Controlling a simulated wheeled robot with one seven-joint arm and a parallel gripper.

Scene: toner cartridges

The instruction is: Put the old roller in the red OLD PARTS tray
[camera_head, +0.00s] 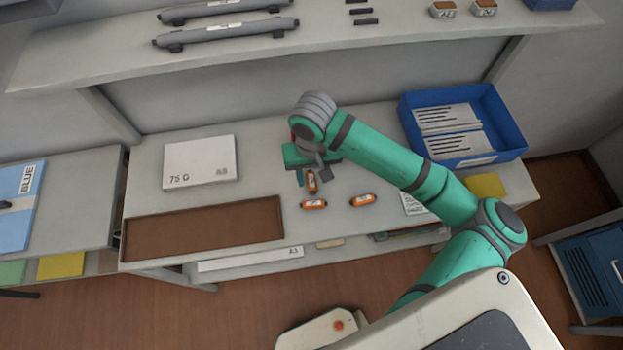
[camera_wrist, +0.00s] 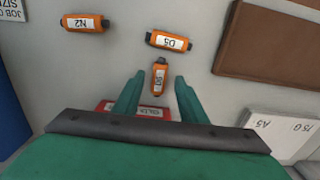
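Three orange rollers with grey ends and white labels lie on the table. One roller (camera_wrist: 160,77) lies lengthwise between my fingertips in the wrist view, and it also shows below my gripper in the head view (camera_head: 312,182). A second roller (camera_wrist: 169,41) lies crosswise just beyond it. A third roller (camera_wrist: 84,23) lies farther left. My gripper (camera_wrist: 160,76) is open, with a gap on each side of the first roller. A red tray (camera_wrist: 108,106) with a white label shows behind the fingers, mostly hidden by my gripper. Only a red sliver shows in the head view.
A blue tray (camera_head: 508,134) of papers stands at the back right. A shelf (camera_head: 330,50) runs above the table's back.

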